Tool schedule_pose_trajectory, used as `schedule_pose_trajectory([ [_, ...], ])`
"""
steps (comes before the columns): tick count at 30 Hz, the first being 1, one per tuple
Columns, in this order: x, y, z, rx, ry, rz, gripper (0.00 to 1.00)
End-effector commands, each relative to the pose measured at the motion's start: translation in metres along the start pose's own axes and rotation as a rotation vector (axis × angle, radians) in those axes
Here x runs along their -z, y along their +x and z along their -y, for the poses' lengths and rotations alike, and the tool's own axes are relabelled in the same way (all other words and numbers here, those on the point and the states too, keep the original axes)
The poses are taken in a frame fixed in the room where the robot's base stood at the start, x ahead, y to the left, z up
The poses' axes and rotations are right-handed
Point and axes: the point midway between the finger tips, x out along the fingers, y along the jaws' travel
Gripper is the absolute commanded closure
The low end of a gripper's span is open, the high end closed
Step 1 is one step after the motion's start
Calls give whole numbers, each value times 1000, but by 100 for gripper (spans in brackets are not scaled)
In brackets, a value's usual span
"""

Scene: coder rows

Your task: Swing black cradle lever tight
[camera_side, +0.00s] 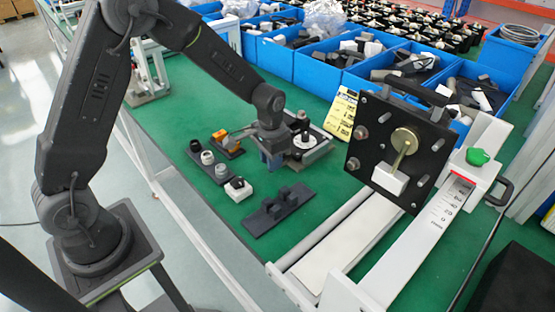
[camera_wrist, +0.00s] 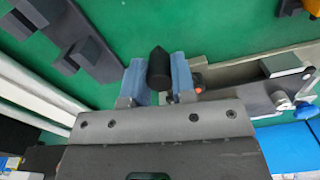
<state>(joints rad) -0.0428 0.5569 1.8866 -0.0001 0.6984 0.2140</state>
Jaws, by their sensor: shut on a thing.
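The black cradle lever (camera_wrist: 158,68) shows in the wrist view as a dark rounded handle between the two blue fingers of my gripper (camera_wrist: 158,82). The fingers are shut on it. In the side view my gripper (camera_side: 272,160) is low at the left edge of the grey metal cradle fixture (camera_side: 318,154), and the lever is hidden behind the fingers and wrist. The fixture's grey base (camera_wrist: 245,75) extends to the right in the wrist view. How far the lever is swung cannot be told.
A dark bracket (camera_side: 278,211) lies on the green table in front. Small trays with black, white and orange parts (camera_side: 226,140) sit to the left. An upright black plate fixture (camera_side: 400,145) and white rails stand at right. Blue bins (camera_side: 320,68) line the back.

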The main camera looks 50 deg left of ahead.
Motion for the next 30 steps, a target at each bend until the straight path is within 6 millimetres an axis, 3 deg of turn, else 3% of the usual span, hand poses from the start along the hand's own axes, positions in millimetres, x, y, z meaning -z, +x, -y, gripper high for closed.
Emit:
schedule_pose_trajectory([
  [13,-11,-1,29,1,422,-2,100],
  [30,-9,-1,60,1,868,-2,100],
])
